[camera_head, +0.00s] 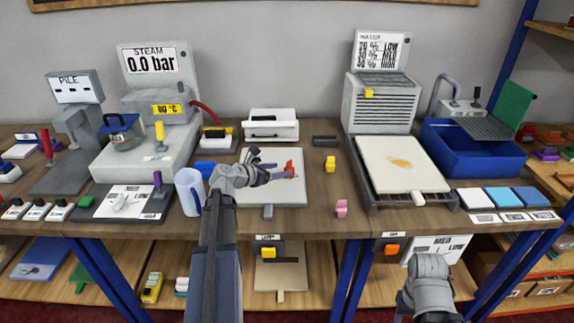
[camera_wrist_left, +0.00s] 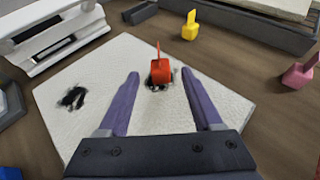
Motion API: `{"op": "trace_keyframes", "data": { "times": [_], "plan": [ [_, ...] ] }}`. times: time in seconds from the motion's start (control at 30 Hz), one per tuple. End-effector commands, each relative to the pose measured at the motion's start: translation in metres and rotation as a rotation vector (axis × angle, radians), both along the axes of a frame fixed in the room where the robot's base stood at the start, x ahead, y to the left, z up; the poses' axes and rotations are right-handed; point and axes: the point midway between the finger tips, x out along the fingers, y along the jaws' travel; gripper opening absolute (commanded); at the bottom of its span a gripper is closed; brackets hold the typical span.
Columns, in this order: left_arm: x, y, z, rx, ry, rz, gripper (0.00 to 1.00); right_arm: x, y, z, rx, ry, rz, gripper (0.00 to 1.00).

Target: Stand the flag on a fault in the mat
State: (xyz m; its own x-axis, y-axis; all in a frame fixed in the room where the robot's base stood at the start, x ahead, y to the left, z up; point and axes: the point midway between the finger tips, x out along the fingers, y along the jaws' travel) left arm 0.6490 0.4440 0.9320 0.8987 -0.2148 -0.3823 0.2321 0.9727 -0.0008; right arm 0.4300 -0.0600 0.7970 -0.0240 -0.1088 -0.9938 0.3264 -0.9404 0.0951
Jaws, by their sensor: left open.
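The pale mat (camera_head: 286,193) lies on the bench in the head view and fills the middle of the left wrist view (camera_wrist_left: 110,75). The red flag (camera_wrist_left: 161,77) stands on the mat over a dark fault (camera_wrist_left: 150,84), which shows around its base. A second dark fault (camera_wrist_left: 73,97) is bare, to the left. My left gripper (camera_wrist_left: 160,73) is open, its purple fingers apart on either side of the flag with gaps to both. The flag also shows at the gripper's tip in the head view (camera_head: 290,168). My right arm shows at lower right, its gripper out of view.
A yellow flag (camera_head: 330,164) and a pink flag (camera_head: 341,208) stand on the bench right of the mat. A white cylinder (camera_head: 188,192) is to the left. A white device (camera_head: 270,124) stands behind the mat, and a tray with a stained pad (camera_head: 400,172) is farther right.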

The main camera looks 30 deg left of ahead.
Motion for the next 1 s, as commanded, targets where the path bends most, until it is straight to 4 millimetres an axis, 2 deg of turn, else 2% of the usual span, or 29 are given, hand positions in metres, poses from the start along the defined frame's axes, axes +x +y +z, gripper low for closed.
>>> {"op": "trace_keyframes", "data": {
  "times": [0.03, 0.1, 0.33, 1.0],
  "plan": [
    [-0.012, 0.001, 0.008, -0.001, 0.000, 0.001, 0.67, 0.000, 0.000, 0.008, 0.000, 0.000, 0.000, 0.50],
    [-0.023, 0.004, 0.012, 0.001, 0.000, 0.003, 0.67, 0.000, 0.000, 0.012, 0.000, 0.000, 0.000, 0.50],
    [-0.046, 0.010, 0.021, 0.001, 0.000, 0.000, 0.67, 0.000, 0.000, 0.021, 0.000, 0.000, 0.000, 0.50],
    [-0.051, 0.012, 0.021, 0.001, 0.000, -0.001, 0.67, 0.000, 0.000, 0.021, 0.000, 0.000, 0.000, 0.50]
  ]
}}
